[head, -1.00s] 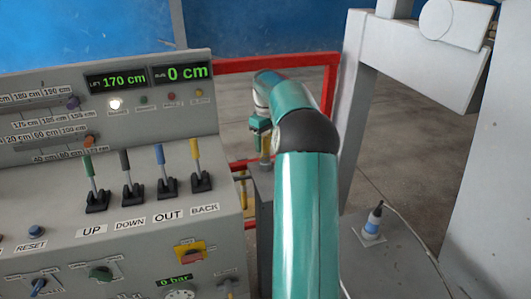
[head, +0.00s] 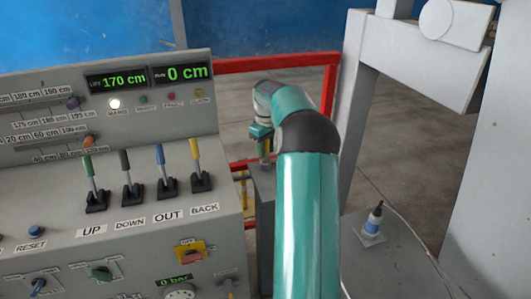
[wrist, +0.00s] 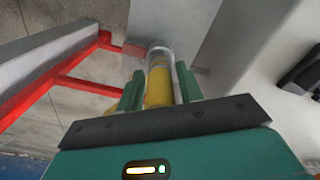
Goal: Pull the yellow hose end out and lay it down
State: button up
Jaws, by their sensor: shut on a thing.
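My gripper (wrist: 158,88) is shut on the yellow hose end (wrist: 159,82) in the wrist view, with one green finger on each side of it. A clear or metallic round collar (wrist: 160,53) shows at the hose end's far tip. In the head view my gripper (head: 263,135) is over the top of a narrow grey post (head: 264,185), behind my arm. A little yellow shows below the fingers there. I cannot tell whether the tip is still in a socket.
A grey control panel (head: 120,215) with several levers stands at left, close to my arm. A red rail (head: 275,62) runs behind the gripper. A grey frame (head: 350,120) stands at right. A blue-and-white plug (head: 373,222) with a cable is at lower right.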

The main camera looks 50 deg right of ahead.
jog(key=shift+r, duration=2.95)
jog(key=shift+c, duration=0.2)
jog(key=shift+r, duration=0.1)
jog(key=shift+r, duration=1.85)
grip_shut()
